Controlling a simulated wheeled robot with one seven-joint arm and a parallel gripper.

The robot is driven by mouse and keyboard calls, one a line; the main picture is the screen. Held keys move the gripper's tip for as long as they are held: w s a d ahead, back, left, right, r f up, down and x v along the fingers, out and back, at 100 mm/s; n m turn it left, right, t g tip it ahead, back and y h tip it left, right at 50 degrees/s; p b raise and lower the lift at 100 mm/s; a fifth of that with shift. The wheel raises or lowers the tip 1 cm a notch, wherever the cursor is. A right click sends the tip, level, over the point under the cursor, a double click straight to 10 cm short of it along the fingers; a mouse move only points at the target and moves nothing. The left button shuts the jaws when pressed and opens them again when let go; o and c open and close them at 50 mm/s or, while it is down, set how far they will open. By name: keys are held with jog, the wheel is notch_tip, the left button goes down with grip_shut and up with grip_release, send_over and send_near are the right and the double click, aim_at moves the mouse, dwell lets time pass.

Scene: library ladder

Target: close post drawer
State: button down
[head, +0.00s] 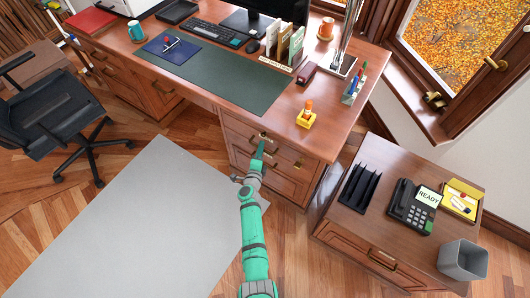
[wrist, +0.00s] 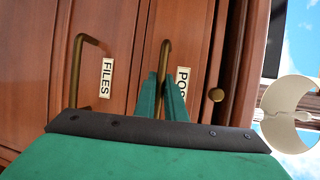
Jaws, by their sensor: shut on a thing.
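The post drawer (head: 283,148) is in the right pedestal of the wooden desk, under the desktop. In the wrist view its front (wrist: 184,50) carries a white label reading "POS", the rest hidden by a finger. My gripper (head: 261,146) reaches the drawer front from below. In the wrist view my green gripper (wrist: 162,92) is shut on the drawer's brass handle (wrist: 165,52), with the handle's end between the fingers. I cannot tell how far the drawer stands out from the desk.
The FILES drawer (wrist: 110,35) with its brass handle lies beside it, below it on the desk. A low cabinet (head: 357,236) stands to the right. A grey mat (head: 140,225) covers the floor at left, near a black chair (head: 55,110).

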jog(key=shift+w+d, duration=0.1)
jog(key=shift+d, duration=0.15)
jog(key=c, duration=1.8)
grip_release()
jog(key=shift+w, duration=0.1)
jog(key=shift+a, duration=0.1)
jog(key=shift+s+a, duration=0.15)
jog(key=shift+s, duration=0.4)
jog(key=v, duration=0.9)
jog(key=shift+s+a+r, duration=0.15)
jog(key=shift+s, duration=0.1)
jog(key=shift+s, duration=0.15)
